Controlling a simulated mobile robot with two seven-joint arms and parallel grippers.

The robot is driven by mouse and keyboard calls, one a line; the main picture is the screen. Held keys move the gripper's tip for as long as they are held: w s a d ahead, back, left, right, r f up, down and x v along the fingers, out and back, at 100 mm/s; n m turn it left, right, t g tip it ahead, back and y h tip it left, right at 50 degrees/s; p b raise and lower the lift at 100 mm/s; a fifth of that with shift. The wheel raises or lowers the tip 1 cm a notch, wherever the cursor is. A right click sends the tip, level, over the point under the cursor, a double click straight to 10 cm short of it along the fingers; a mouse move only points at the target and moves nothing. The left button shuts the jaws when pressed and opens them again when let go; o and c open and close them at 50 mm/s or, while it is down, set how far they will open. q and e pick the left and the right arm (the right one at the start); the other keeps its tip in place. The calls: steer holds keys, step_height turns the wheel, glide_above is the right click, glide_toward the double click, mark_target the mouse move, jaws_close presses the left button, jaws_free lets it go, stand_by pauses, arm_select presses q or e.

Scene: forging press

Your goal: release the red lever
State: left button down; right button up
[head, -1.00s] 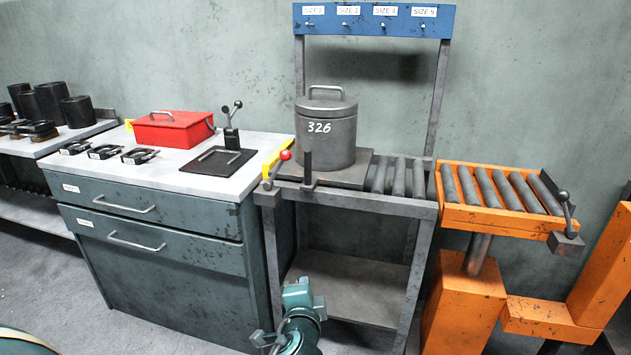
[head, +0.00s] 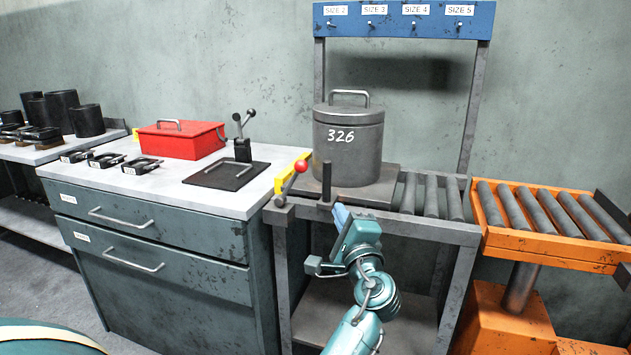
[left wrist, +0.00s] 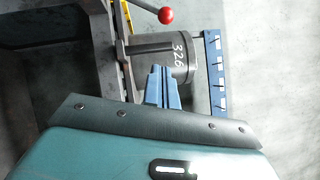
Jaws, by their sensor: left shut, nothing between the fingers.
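The red lever is a metal arm with a red ball knob (head: 301,166), mounted at the left front corner of the grey roller stand beside a yellow bracket. It leans up and to the right. In the left wrist view the red knob (left wrist: 166,16) shows at the top, with its metal arm running up and to the left. My left gripper (head: 340,214) is in front of the stand, to the right of and below the knob, apart from it. In the left wrist view its blue fingers (left wrist: 162,70) are together and empty. My right gripper is not in view.
A dark upright post (head: 326,182) stands just right of the lever. A lidded grey canister (head: 348,150) marked 326 sits on a plate behind it. A workbench (head: 225,204) with a red box (head: 180,139) is to the left. An orange roller table (head: 560,250) is to the right.

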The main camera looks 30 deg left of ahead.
mark_target(291, 182)
arm_select(q)
steer(key=s+a+x, duration=0.1)
steer(key=s+x, duration=0.1)
steer(key=x, duration=1.1)
steer(key=shift+a+r+p, duration=0.3)
steer(key=shift+a+r, duration=0.05)
steer(key=shift+r, duration=0.05)
steer(key=shift+s, duration=0.1)
